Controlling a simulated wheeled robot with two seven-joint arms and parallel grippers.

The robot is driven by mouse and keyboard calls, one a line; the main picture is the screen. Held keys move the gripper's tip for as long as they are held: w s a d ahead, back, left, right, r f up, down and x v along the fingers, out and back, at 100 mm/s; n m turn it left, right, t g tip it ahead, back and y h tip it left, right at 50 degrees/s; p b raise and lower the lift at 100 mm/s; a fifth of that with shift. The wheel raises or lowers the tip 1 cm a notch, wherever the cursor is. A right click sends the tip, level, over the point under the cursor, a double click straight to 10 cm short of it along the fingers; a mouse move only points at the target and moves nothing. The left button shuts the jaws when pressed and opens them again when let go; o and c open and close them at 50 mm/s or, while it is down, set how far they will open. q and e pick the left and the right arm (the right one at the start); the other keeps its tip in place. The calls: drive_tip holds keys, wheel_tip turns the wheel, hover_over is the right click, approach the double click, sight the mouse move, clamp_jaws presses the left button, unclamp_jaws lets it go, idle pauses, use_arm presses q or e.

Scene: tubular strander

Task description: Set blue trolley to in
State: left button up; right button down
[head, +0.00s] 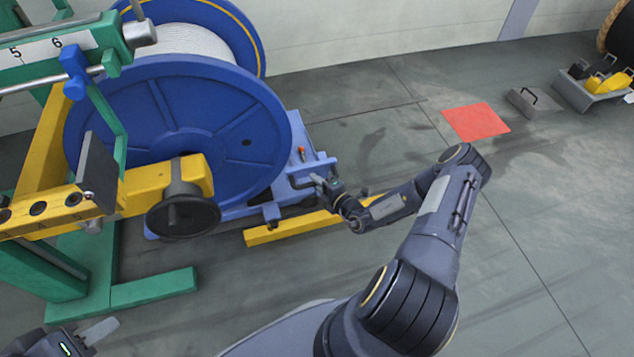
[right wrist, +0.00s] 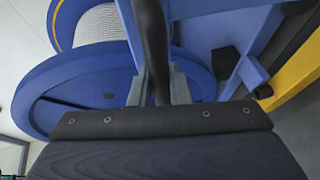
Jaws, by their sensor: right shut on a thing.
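The blue trolley (head: 313,164) stands low on the floor at the right side of a big blue reel (head: 180,125). A dark handle bar (right wrist: 152,40) sticks out of it on the near side. My right gripper (head: 319,182) is at this bar; in the right wrist view the grey fingers (right wrist: 158,88) are shut around it. The trolley's blue frame (right wrist: 215,28) fills the upper right of that view. My left gripper (head: 98,331) is at the bottom left of the head view, away from the trolley; its jaw gap is not clear.
A yellow floor rail (head: 290,228) lies in front of the trolley. A yellow arm with a black handwheel (head: 183,212) and a green frame (head: 150,288) stand at the left. A red floor patch (head: 476,122) lies on the right. Open grey floor lies between.

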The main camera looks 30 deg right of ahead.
sight(309, 186)
drive_tip(key=shift+w+a+r+p, duration=0.15)
drive_tip(key=shift+a+p, duration=0.55)
drive_tip(key=shift+a, duration=0.45)
drive_tip(key=shift+w+a, duration=0.1)
drive_tip(key=shift+a, duration=0.25)
drive_tip(key=c, duration=1.4)
unclamp_jaws()
drive_tip(key=shift+d, duration=0.15)
